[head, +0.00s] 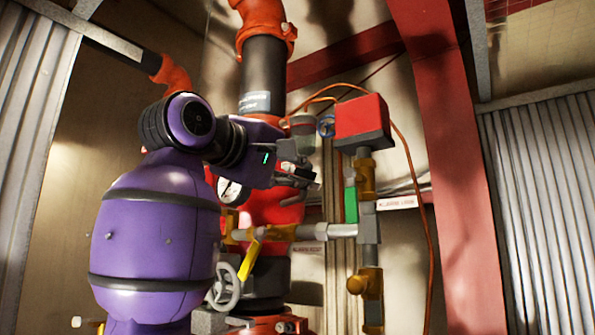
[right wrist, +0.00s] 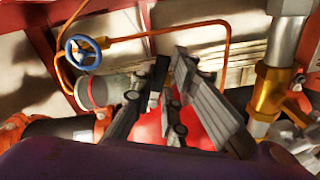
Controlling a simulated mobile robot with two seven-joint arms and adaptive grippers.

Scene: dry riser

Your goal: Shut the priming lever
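Two handles could be the lever, and I cannot tell which is the priming lever. A yellow lever (head: 249,261) slants down from the brass fitting left of the horizontal pipe. A green handle (head: 351,204) stands upright along the vertical brass and grey pipe. My right gripper (head: 308,172) is in front of the red riser body, above the yellow lever and left of the green handle, touching neither. In the right wrist view its fingertips (right wrist: 170,62) lie close together with nothing clearly between them. Whether they are fully shut is unclear. My left gripper is out of view.
A red box (head: 362,118) tops the vertical pipe, with a blue handwheel (head: 326,126) beside it. A grey handwheel (head: 228,286) is low on the left. A thin orange pipe (head: 417,185) curves down the right. A red steel column (head: 453,150) stands further right.

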